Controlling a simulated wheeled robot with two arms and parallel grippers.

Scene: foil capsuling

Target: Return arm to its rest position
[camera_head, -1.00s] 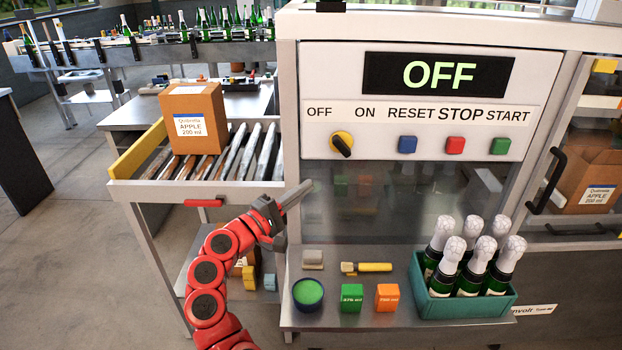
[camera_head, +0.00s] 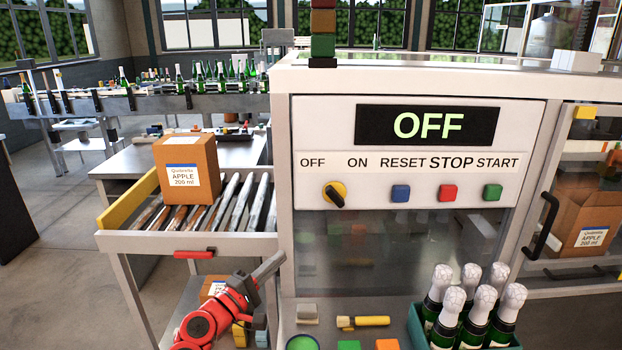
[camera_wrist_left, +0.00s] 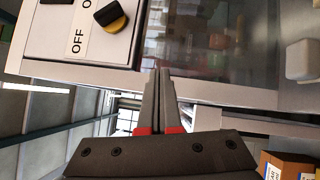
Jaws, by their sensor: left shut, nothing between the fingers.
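My left gripper (camera_head: 272,265) is shut and empty. In the head view it is at the lower left of the machine, in front of its frame and below the roller conveyor's right end, its fingers tilted up to the right. In the left wrist view its two fingers (camera_wrist_left: 158,85) lie together with nothing between them. The machine's control panel (camera_head: 420,150) reads OFF. Its black and yellow rotary switch (camera_head: 335,194) also shows in the left wrist view (camera_wrist_left: 110,14). My right gripper is not in view.
A cardboard box (camera_head: 186,168) stands on the roller conveyor (camera_head: 238,200) to the left. A teal crate (camera_head: 416,325) of foil-topped bottles stands on the shelf at right. A yellow-handled brush (camera_head: 364,321), a green bowl (camera_head: 302,343) and small blocks lie on the shelf.

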